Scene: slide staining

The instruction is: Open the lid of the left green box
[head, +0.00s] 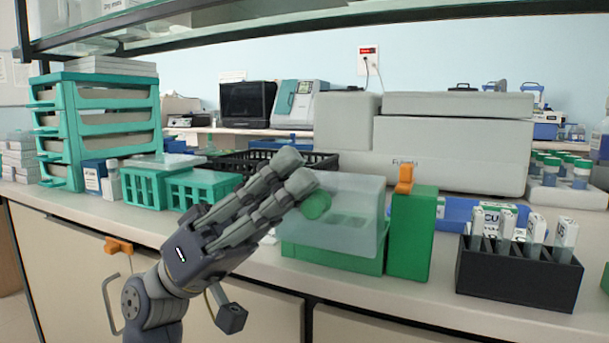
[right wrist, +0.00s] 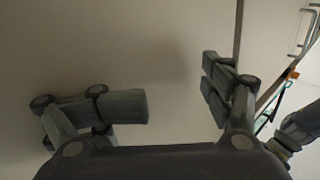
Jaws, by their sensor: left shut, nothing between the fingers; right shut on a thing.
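The left green box (head: 330,258) sits at the front edge of the counter in the head view. Its translucent pale lid (head: 362,200) rises above the green body, and dark slots show faintly through it. A round green part (head: 316,205) shows at the lid's left side. I cannot tell the lid's exact angle. My left gripper (head: 296,172) is shut and empty, its fingertips at the lid's upper left corner; contact is unclear. My right gripper (right wrist: 180,100) shows only in the right wrist view. Its fingers stand apart, with no thing visible between them.
A taller green box (head: 412,235) with an orange piece (head: 404,178) on top stands just right. Teal baskets (head: 200,187) are left, and a large grey machine (head: 450,150) is behind. Pale cabinet fronts are below the counter.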

